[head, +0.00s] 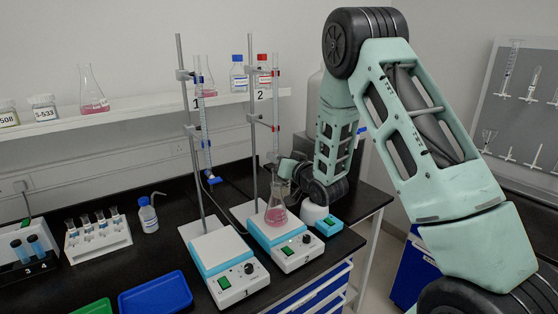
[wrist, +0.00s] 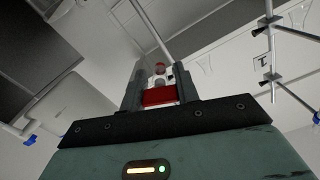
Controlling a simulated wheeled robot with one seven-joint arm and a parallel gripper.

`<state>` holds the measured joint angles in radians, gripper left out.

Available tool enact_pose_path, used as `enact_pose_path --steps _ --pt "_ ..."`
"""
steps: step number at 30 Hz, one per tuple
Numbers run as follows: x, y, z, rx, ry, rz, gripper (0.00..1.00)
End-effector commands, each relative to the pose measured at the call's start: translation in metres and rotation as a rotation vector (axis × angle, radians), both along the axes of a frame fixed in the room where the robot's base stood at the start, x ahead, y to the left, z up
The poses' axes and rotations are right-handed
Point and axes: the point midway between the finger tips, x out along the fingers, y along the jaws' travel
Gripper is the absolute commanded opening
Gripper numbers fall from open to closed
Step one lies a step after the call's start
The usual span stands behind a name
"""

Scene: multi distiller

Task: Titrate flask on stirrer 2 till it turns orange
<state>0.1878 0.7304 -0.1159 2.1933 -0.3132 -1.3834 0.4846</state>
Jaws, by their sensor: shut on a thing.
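Stirrer 2 (head: 290,250) is a white and blue unit on the black bench. A conical flask with pink liquid (head: 275,215) stands on it. A burette with red fittings (head: 276,110) hangs on the stand above the flask. My gripper (head: 287,170) is beside the burette's lower end, just above the flask, partly hidden. In the wrist view, my gripper (wrist: 160,95) is shut on a red part (wrist: 159,97), which looks like the burette's stopcock handle. The stopcock itself cannot be made out in the head view, and no drops can be seen.
Stirrer 1 (head: 227,270), bare on top, stands to the left under a blue-fitted burette (head: 205,130). A blue tray (head: 155,295), a tube rack (head: 97,235) and a wash bottle (head: 148,215) are further left. A shelf (head: 140,110) behind holds bottles and flasks.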

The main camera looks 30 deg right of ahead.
Motion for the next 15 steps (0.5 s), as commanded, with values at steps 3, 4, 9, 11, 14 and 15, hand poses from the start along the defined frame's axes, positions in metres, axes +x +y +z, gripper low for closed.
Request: enact_pose_path --steps 3,4,9,11,14,15 --pt "-0.0002 -0.0015 -0.0009 0.144 0.003 -0.003 0.1" --pt "-0.0002 -0.0014 -0.0005 0.177 0.004 -0.002 0.1" --pt "0.0 -0.0003 0.0006 0.261 0.007 -0.001 0.1" --pt "0.0 -0.0001 0.0007 0.26 0.007 -0.001 0.1" --pt "0.0 -0.0001 0.0007 0.26 0.007 -0.001 0.1" --pt "0.0 -0.0004 0.0006 0.271 0.007 -0.001 0.1"
